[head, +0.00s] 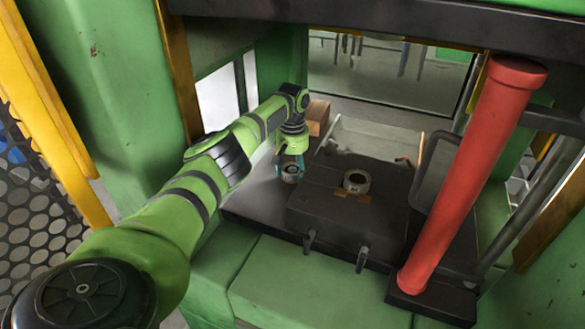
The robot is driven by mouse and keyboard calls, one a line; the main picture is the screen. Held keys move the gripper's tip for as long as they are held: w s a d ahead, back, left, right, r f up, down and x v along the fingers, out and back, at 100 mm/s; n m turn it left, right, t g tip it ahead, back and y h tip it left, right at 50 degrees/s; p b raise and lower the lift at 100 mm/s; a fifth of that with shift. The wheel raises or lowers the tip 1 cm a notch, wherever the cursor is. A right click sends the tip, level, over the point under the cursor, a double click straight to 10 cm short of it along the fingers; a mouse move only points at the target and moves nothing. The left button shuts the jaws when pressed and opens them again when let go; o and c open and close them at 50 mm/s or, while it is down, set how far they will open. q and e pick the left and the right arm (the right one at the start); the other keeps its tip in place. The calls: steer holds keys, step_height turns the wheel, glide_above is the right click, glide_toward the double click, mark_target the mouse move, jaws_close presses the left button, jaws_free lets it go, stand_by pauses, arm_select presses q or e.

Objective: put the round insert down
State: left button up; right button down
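My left arm reaches in from the left, and its gripper (290,167) points down beside the left edge of the dark die block. A small round metallic insert (290,173) shows between the fingertips, at or just above the dark press bed (255,205). I cannot tell whether it touches the bed or whether the fingers press on it. A second round ring-shaped piece (356,181) sits on top of the die block (335,208), over a small brass-coloured plate. My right gripper is not in view.
A red column (465,180) stands at the right, beside a dark bent handle. A wooden block (317,117) lies behind the gripper. Two small dark clamps or pegs stick out at the block's front. Green press walls close in the left, and a dark beam crosses above.

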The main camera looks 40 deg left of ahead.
mark_target(293, 170)
arm_select(q)
steer(key=o, duration=0.3)
steer(key=shift+o, duration=0.2)
steer(key=shift+r, duration=0.1)
step_height(293, 170, up, 12)
steer(key=p, duration=0.2)
